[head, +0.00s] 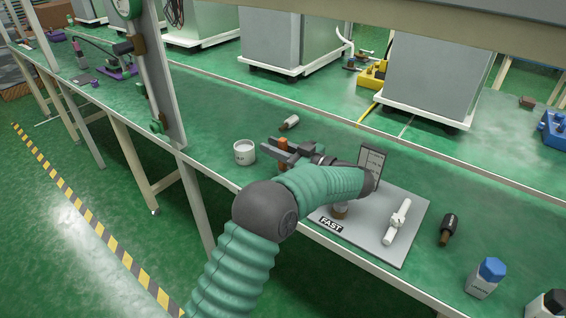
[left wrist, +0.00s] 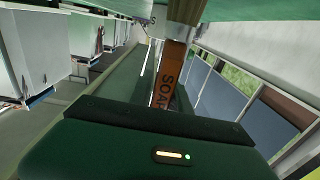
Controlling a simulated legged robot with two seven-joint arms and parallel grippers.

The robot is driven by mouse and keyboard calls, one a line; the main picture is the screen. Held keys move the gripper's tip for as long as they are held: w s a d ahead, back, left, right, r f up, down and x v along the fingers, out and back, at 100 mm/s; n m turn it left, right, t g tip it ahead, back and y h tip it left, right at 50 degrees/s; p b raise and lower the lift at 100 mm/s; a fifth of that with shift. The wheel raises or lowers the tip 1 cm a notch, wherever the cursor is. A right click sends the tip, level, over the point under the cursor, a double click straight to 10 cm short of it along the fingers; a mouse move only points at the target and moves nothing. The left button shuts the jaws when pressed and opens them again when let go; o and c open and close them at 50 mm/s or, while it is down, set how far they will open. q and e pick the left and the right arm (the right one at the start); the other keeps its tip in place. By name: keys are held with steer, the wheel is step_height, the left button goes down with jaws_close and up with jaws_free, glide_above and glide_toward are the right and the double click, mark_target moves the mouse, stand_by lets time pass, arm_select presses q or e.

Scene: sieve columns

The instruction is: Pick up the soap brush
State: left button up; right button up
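The soap brush has an orange body marked SOAP and a brown end. In the head view its orange part (head: 283,147) shows between the dark fingers of my left gripper (head: 270,151), over the green bench. The left wrist view shows the brush (left wrist: 167,80) straight ahead of the gripper's dark body, with its brown end toward the green surface at the top of the picture. The fingers stand apart on either side of the brush. I cannot tell whether they press on it. My right gripper is in neither view.
A white cup (head: 244,152) stands left of the gripper. A white brush (head: 290,122) lies behind it. A grey board (head: 385,250) marked FAST, a black brush (head: 448,229) and a blue-capped bottle (head: 487,277) are to the right. A post (head: 160,75) rises at left.

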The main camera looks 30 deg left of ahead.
arm_select(q)
jaws_close()
